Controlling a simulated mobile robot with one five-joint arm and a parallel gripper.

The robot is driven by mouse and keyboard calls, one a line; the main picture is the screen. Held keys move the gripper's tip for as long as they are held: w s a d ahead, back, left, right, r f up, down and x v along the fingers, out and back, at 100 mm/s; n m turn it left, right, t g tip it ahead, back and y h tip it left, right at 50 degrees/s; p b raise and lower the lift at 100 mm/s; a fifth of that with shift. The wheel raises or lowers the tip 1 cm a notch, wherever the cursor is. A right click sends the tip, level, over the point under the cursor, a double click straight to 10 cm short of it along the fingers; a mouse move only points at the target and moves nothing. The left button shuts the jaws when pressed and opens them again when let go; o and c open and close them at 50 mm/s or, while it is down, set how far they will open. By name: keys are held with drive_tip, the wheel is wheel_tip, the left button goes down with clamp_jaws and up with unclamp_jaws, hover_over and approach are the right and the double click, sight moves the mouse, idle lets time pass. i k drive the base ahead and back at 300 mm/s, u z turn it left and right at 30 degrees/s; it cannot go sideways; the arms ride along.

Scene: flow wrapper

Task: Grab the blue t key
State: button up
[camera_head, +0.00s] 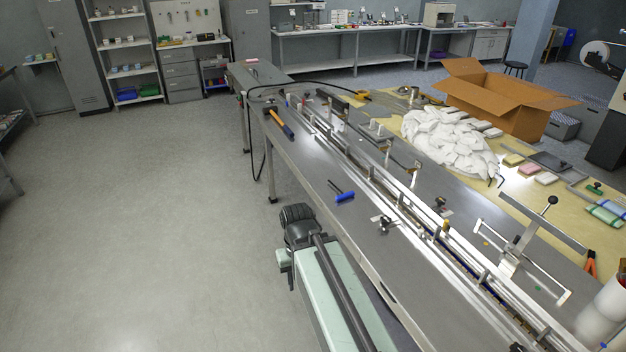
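The blue t key (345,197) lies on the grey metal table (300,172), close to its left edge. Its blue handle is toward the right and front, and its thin dark shaft points back and to the left. Nothing lies on it. My gripper is not in view, so I cannot tell its state.
A hammer-like tool (281,124) with a blue and orange handle lies farther back on the table. A conveyor with metal rails (375,181) runs along the table right of the key. White packets (450,138) and a cardboard box (508,98) are beyond. The floor (150,220) at left is clear.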

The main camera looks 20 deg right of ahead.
sight(343, 197)
drive_tip(key=u, duration=0.45)
drive_tip(key=i, duration=1)
drive_tip(key=u, duration=0.95)
drive_tip(key=i, duration=0.55)
drive_tip(key=z, duration=0.45)
drive_tip(key=k, duration=0.6)
drive_tip(key=u, duration=0.3)
